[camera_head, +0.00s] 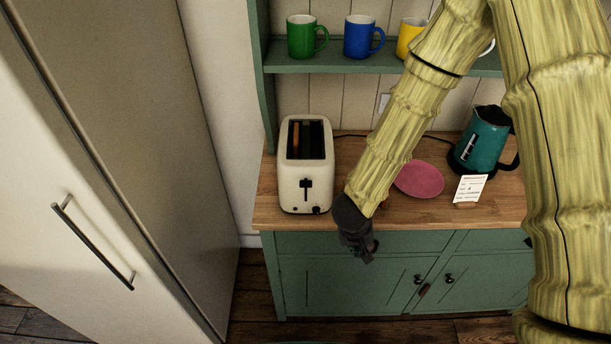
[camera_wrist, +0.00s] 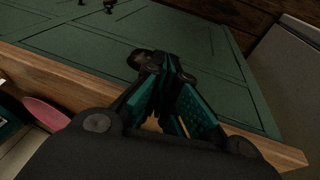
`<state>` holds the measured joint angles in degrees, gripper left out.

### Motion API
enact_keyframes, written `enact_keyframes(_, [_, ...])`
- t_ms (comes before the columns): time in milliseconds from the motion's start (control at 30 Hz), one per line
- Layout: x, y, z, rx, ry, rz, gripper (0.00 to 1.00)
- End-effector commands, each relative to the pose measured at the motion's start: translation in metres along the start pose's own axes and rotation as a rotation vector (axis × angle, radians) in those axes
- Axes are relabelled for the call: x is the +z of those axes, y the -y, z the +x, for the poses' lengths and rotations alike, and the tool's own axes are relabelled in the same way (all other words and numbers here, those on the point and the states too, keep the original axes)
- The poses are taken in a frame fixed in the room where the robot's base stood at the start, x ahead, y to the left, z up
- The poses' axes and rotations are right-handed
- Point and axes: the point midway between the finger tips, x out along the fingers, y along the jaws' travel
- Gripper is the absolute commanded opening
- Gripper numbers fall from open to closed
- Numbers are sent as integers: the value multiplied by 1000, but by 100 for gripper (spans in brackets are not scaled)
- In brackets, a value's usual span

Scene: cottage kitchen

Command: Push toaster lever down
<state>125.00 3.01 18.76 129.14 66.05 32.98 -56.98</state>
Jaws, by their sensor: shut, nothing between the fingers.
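A cream toaster (camera_head: 297,181) stands upright at the left end of the wooden counter in the head view. Its black lever (camera_head: 306,184) is on the front face, at the upper part of its slot. Something brown shows in one of the top slots. My gripper (camera_head: 361,254) is to the right of the toaster and lower, in front of the counter's front edge, apart from the lever. In the wrist view my gripper (camera_wrist: 172,66) is shut with its fingertips together and nothing between them. The toaster does not show in the wrist view.
A pink plate (camera_head: 419,179), a small white card (camera_head: 469,188) and a teal kettle (camera_head: 482,142) stand on the counter (camera_head: 490,213) to the right. Mugs stand on the shelf (camera_head: 340,65) above. A tall fridge (camera_head: 130,150) is at left. Green cabinets (camera_head: 345,285) are below.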

Motion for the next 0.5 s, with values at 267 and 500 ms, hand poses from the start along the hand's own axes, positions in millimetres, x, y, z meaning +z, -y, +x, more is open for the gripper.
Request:
enact_keyframes(267, [-58, 31, -89, -46, -11, 13, 0])
enact_keyframes(500, [-93, 60, -162, -110, -17, 12, 0])
